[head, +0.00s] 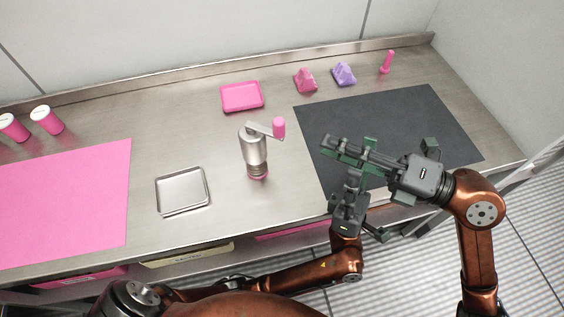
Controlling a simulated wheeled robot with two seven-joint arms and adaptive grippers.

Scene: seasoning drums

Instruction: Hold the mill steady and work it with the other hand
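The mill (254,150) stands upright on the steel counter near the middle of the head view. It has a silver body, a pink ring at the base, and a crank arm pointing right with a pink knob (279,127). My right gripper (336,149) reaches in from the right and points left, apart from the mill and to its right. My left gripper (362,160) comes up from below, and the two grippers overlap in the picture. Neither touches the mill. The overlap hides how their fingers stand.
A steel tray (182,191) lies left of the mill, a pink tray (242,96) behind it. A pink mat (65,205) and two pink shakers (46,120) are at left. A dark mat (420,115) lies right. Pink (305,80) and purple (344,74) pieces and a pink peg (387,62) stand behind.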

